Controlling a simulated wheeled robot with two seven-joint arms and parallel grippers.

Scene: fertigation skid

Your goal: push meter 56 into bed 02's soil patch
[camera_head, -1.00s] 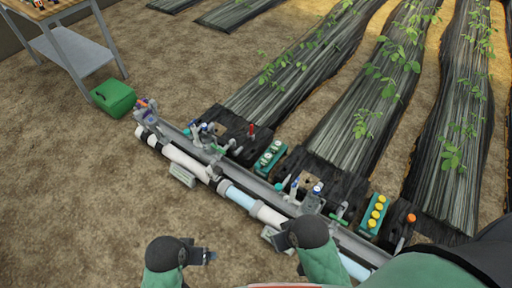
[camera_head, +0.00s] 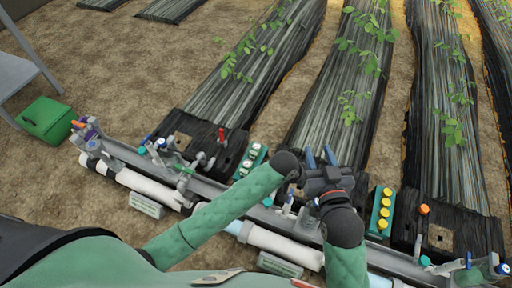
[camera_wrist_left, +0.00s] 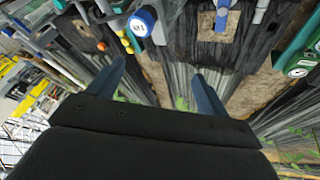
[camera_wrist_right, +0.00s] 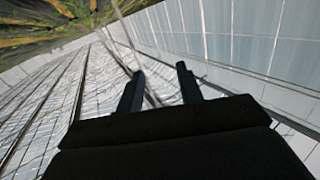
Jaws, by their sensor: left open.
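A blue-capped meter (camera_wrist_left: 140,28) with a label reading roughly 184 stands in the left wrist view near my left gripper's finger. I cannot make out a number 56 in any view. A brown soil patch (camera_wrist_left: 217,25) of the middle bed shows beyond the fingers. My arms hide it in the head view, and I cannot read which bed is 02. My left gripper (camera_wrist_left: 158,75) is open with nothing between its fingers.
A grey rail with white pipe (camera_head: 148,187) runs across the near bed ends. Green boxes with white caps (camera_head: 250,161) and yellow caps (camera_head: 381,211) stand between beds. Soil patches of the left bed (camera_head: 183,139) and right bed (camera_head: 440,237) are visible. A green case (camera_head: 47,119) sits far left.

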